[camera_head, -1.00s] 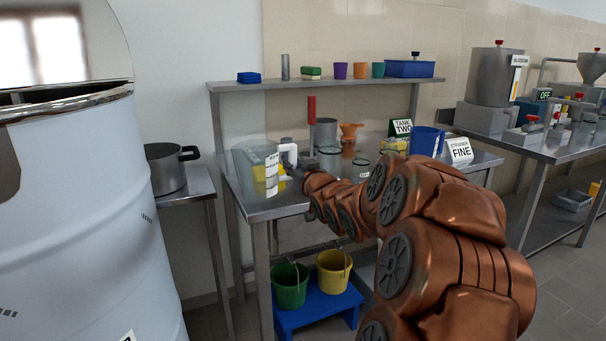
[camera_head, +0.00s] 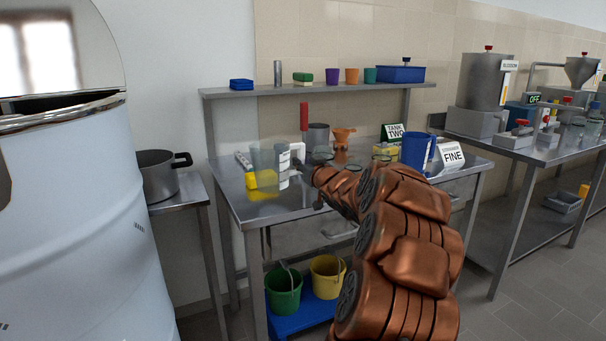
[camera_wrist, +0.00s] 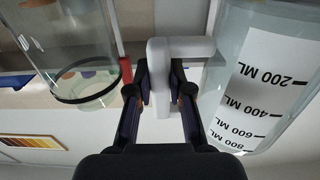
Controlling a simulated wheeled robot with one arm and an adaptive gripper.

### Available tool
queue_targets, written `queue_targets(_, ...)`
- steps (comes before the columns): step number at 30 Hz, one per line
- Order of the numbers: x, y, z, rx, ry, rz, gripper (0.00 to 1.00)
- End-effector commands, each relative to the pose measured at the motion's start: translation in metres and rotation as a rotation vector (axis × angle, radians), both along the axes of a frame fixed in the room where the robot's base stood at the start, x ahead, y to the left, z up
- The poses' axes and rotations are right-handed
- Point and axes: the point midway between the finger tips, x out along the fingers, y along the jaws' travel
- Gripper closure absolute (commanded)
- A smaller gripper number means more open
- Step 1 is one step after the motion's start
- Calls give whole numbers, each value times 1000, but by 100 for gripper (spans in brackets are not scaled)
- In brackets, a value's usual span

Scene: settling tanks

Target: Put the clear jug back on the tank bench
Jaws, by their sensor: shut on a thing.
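The clear jug (camera_head: 264,158) is see-through, with a white scale label and a white handle. It is over the left part of the metal tank bench (camera_head: 233,197); I cannot tell whether its base touches the top. My gripper (camera_head: 301,163) is at the jug's right side. In the wrist view my gripper (camera_wrist: 162,95) is shut on the jug's white handle (camera_wrist: 172,50), with the jug's marked body (camera_wrist: 262,75) at the right. The jug's base is hard to make out in the head view.
A yellow block (camera_head: 262,180) shows at the jug's lower part, perhaps through it. Glass jars, an orange funnel (camera_head: 343,136), a blue jug (camera_head: 415,152) and a "STRAINER FINE" sign (camera_head: 450,157) stand to the right. A shelf (camera_head: 310,90) runs above. The bench's front left is bare.

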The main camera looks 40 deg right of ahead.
Motion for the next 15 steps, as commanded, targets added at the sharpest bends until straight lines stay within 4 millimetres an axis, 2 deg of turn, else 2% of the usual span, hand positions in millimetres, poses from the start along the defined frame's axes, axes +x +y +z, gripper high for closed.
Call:
queue_targets(2,2,-4,-1,0,0,-1,100)
queue_targets(9,2,-4,-36,3,2,1,100)
queue_targets(15,2,-4,-36,1,0,0,100)
